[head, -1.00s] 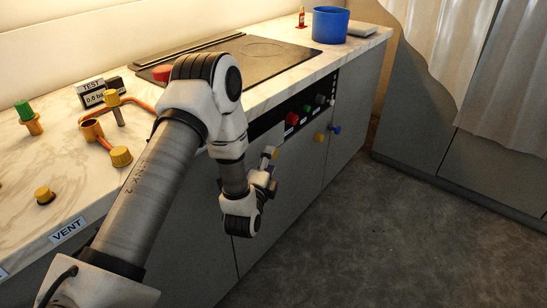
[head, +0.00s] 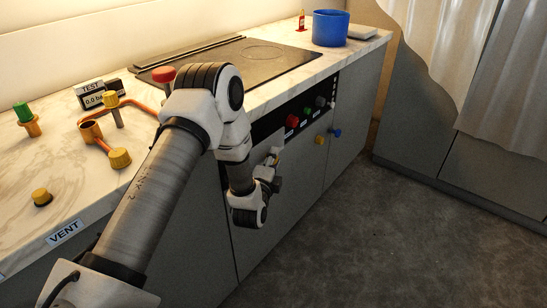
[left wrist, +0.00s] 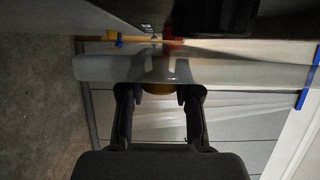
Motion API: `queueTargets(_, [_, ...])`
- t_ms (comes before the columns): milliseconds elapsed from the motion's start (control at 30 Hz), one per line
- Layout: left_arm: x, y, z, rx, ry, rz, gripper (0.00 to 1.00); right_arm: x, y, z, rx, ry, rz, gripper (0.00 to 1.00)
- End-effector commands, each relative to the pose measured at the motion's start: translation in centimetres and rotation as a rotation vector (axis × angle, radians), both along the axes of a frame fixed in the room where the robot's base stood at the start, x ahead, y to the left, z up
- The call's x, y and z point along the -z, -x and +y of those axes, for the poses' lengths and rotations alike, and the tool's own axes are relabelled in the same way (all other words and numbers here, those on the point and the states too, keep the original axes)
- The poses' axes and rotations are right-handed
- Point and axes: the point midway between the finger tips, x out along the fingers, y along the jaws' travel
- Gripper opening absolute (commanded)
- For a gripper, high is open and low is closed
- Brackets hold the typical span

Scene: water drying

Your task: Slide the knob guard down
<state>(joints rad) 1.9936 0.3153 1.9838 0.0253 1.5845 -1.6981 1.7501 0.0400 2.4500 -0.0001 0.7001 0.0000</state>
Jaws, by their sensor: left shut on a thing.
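My left gripper (head: 275,168) is at the cabinet front below the cooktop, left of the knobs. A long pale see-through strip (left wrist: 230,74), which looks like the knob guard, runs across just beyond the fingertips. On the black panel are a red knob (head: 291,121), a green knob (head: 307,110) and a grey knob (head: 320,102). My right gripper is not in view.
The black cooktop (head: 250,62) lies on the marble counter (head: 45,150). A blue pot (head: 330,28) stands at the far end. A yellow knob (head: 320,139) and a blue knob (head: 336,132) stick out below the panel. The floor (head: 380,235) in front is clear.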

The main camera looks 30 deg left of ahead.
Motion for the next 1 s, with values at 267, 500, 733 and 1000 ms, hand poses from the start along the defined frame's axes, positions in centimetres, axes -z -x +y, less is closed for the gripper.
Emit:
queueTargets(267, [7.4, 0.0, -0.1, 0.002, 0.000, 0.002, 0.00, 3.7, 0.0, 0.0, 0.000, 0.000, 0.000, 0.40])
queueTargets(500, [8.6, 0.1, 0.0, 0.001, 0.001, 0.003, 0.00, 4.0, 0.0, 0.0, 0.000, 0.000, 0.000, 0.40])
queueTargets(733, [8.7, 0.1, -0.1, 0.001, 0.002, 0.008, 0.43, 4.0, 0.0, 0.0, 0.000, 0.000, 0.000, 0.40])
queueTargets(1000, [8.6, 0.1, 0.0, 0.001, 0.001, 0.004, 0.60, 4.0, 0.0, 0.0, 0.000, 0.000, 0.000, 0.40])
